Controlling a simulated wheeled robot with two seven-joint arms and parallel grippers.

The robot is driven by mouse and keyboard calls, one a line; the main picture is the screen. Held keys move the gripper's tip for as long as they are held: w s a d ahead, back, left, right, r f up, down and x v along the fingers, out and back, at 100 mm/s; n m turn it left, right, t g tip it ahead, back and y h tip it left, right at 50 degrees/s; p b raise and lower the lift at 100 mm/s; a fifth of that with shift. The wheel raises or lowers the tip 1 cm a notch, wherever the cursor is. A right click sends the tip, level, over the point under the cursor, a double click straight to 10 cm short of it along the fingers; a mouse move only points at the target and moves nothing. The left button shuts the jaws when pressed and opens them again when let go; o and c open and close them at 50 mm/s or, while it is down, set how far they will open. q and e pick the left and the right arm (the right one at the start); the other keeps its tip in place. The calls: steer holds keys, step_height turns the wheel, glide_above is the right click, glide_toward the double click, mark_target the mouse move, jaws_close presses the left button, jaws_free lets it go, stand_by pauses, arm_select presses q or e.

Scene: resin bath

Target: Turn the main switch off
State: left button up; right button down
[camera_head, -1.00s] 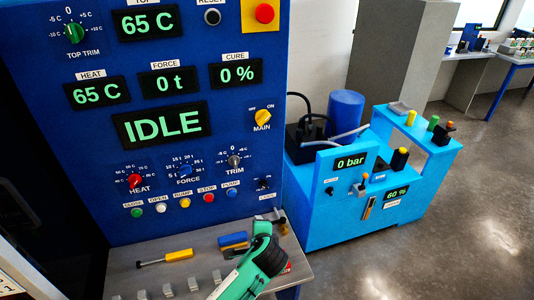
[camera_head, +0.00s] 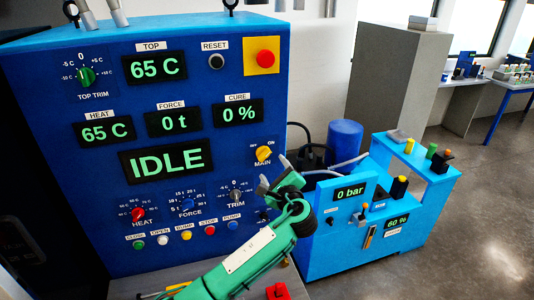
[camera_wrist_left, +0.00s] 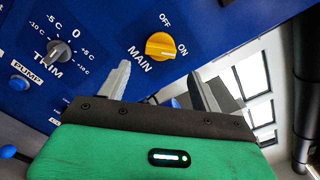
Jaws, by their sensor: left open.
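The main switch (camera_head: 264,153) is an orange-yellow rotary knob on the blue control panel, labelled MAIN, with OFF at its upper left and ON at its upper right. In the left wrist view the main switch (camera_wrist_left: 160,46) appears turned toward ON. My left gripper (camera_head: 273,172) is open, with its fingertips just below and right of the knob in the head view. In the left wrist view the two fingers of my left gripper (camera_wrist_left: 160,72) spread on either side below the knob, holding nothing. Contact is not visible. My right gripper is not in view.
The panel (camera_head: 100,165) shows IDLE on a lit display (camera_head: 166,160). A TRIM knob (camera_head: 235,196) and coloured buttons sit below left of the switch. A red emergency button (camera_head: 265,57) is above. A light-blue pump unit (camera_head: 325,245) stands to the right.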

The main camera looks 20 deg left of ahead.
mark_target(267, 157)
arm_select(q)
steer(key=p+x, duration=0.2)
steer(key=x, duration=0.4)
steer(key=shift+r, duration=0.1)
steer(key=shift+w+a, duration=0.35)
steer(key=shift+w, duration=0.15)
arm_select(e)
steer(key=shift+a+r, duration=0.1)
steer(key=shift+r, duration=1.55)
arm_select(q)
steer(key=shift+c, duration=0.4)
steer(key=c, duration=0.9)
steer(key=shift+f+n+b, duration=0.3)
steer(key=shift+b, duration=0.15)
steer(key=n+b, duration=1.3)
steer(key=b, duration=0.5)
steer(key=shift+d+r+n+b, duration=0.1)
steer(key=shift+r+n+b, duration=0.05)
steer(key=shift+n+b, duration=0.2)
steer(key=shift+r+n+b, duration=0.1)
steer(key=shift+n+b, duration=0.8)
steer(key=shift+n, duration=0.05)
steer(key=shift+r+n+b, duration=0.15)
steer(key=shift+n+b, duration=0.75)
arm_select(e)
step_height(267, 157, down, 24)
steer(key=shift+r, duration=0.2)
